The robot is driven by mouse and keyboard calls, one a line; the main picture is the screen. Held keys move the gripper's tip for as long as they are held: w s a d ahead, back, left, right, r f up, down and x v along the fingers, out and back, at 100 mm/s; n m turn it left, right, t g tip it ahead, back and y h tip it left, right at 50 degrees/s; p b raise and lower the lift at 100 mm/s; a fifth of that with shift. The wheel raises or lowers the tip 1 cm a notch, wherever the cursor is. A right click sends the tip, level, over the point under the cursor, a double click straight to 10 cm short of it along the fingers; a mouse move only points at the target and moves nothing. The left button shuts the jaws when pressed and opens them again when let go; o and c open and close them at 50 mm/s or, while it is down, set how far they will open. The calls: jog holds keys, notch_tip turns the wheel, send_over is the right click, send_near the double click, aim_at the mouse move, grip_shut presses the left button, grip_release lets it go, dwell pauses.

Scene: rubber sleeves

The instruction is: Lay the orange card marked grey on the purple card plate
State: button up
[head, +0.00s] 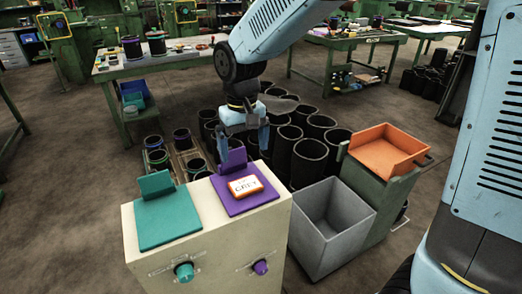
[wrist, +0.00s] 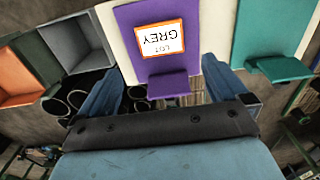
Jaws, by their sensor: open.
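The orange card marked grey (head: 245,186) lies flat on the purple card plate (head: 262,198), on top of a cream box. In the wrist view the card (wrist: 162,40) shows its white face reading "LOT GREY" within an orange border, resting wholly on the purple plate (wrist: 135,22). My gripper (head: 247,152) is open and empty, above and behind the plate's raised purple tab. In the wrist view its two blue fingers (wrist: 168,88) stand apart on either side of the tab, clear of the card.
A teal plate (head: 168,220) with a raised tab is left of the purple one. A teal knob (head: 184,271) and purple knob (head: 261,267) are on the box front. A grey bin (head: 335,258) and orange tray (head: 385,160) stand right. Several black sleeves (head: 308,160) stand behind.

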jog(key=s+d+r+m+t+y, duration=0.1)
jog(key=d+r+m, duration=0.1)
jog(key=d+r, duration=0.5)
jog(key=s+d+r+m+t, duration=0.1)
jog(key=d+r+t, duration=0.1)
jog(key=d, duration=0.9)
jog(key=s+d+r+m+t, duration=0.1)
jog(key=s+d, duration=0.3)
jog(key=d, duration=0.2)
jog(key=s+d+r+m+t+h, duration=0.1)
jog(key=s+d+r+m, duration=0.1)
jog(key=s+d, duration=0.2)
jog(key=d, duration=0.3)
jog(key=shift+s+r+t, duration=0.15)
jog(key=shift+s+t, duration=0.15)
jog(key=shift+s, duration=0.1)
jog(key=shift+c, duration=0.5)
